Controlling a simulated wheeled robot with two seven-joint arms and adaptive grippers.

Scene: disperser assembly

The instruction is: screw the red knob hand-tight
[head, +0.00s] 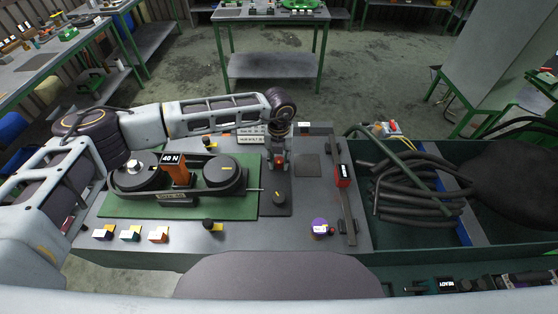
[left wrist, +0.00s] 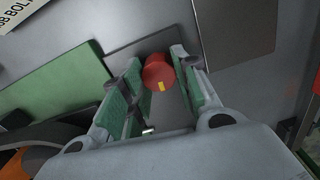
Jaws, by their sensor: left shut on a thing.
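The red knob (head: 279,161) is at the far end of a dark narrow plate (head: 276,209) on the grey workbench. In the left wrist view the red knob (left wrist: 158,72) shows a yellow mark on its side and sits between the green-padded fingers. My left gripper (head: 279,153) reaches down over it from the far side and is shut on it. The thread under the knob is hidden. My right gripper is in neither view.
Left of the plate, a belt drive with two black pulleys (head: 222,171) and an orange gauge (head: 177,170) stands on a green board (head: 135,208). A black knob (head: 279,198) is on the plate's near end. A dark green bin with black hoses (head: 415,190) is right.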

